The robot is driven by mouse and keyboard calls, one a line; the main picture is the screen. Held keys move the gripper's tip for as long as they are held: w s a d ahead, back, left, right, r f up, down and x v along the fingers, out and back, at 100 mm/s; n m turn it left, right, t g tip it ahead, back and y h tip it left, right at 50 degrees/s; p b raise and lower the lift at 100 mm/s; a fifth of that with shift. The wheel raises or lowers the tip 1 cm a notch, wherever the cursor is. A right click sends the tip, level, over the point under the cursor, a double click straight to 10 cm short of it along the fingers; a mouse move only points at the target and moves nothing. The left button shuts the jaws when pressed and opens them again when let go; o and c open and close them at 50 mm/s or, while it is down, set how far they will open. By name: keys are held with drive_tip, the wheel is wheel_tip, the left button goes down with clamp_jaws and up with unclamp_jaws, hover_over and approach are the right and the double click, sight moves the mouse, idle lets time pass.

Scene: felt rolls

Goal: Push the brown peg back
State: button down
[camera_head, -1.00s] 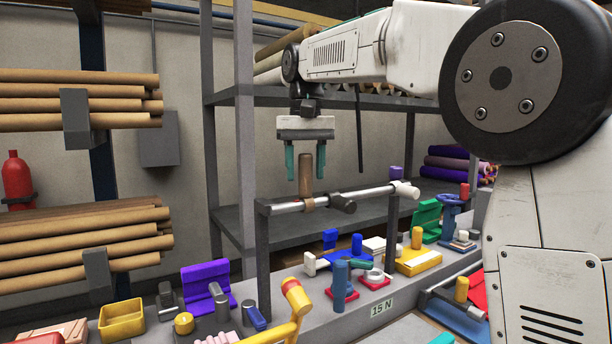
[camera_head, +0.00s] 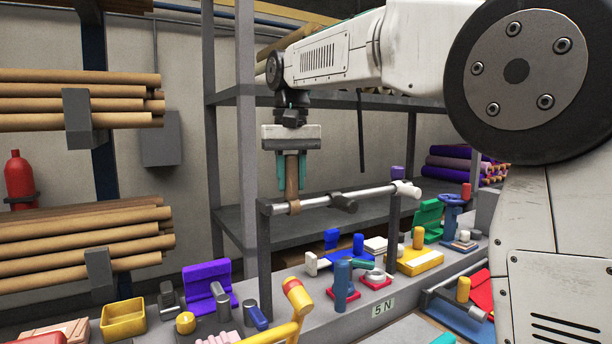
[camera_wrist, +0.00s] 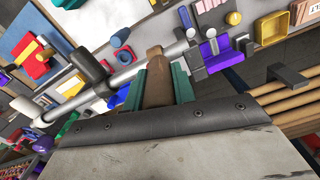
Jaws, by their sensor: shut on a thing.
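The brown peg (camera_head: 292,176) stands upright on a collar around the silver rail (camera_head: 322,199), near the rail's left end. My gripper (camera_head: 291,186) comes down from above, its teal fingers shut on the peg from both sides. In the wrist view the peg (camera_wrist: 157,88) shows between the two fingers, with the rail (camera_wrist: 140,69) running beside it. The gripper hides part of the peg.
Dark posts (camera_head: 264,250) carry the rail. A label (camera_head: 383,307) reads "5 N". Colourful fixtures, including a yellow bin (camera_head: 123,319), crowd the bench below.

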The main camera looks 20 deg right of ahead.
drive_tip(key=shift+s+a, duration=0.15)
drive_tip(key=shift+a, duration=0.85)
drive_tip(key=c, duration=1.1)
unclamp_jaws()
drive_tip(key=shift+c, duration=0.2)
drive_tip(key=shift+r, duration=0.15)
wheel_tip(320, 180, up, 8)
drive_tip(key=shift+f, duration=0.25)
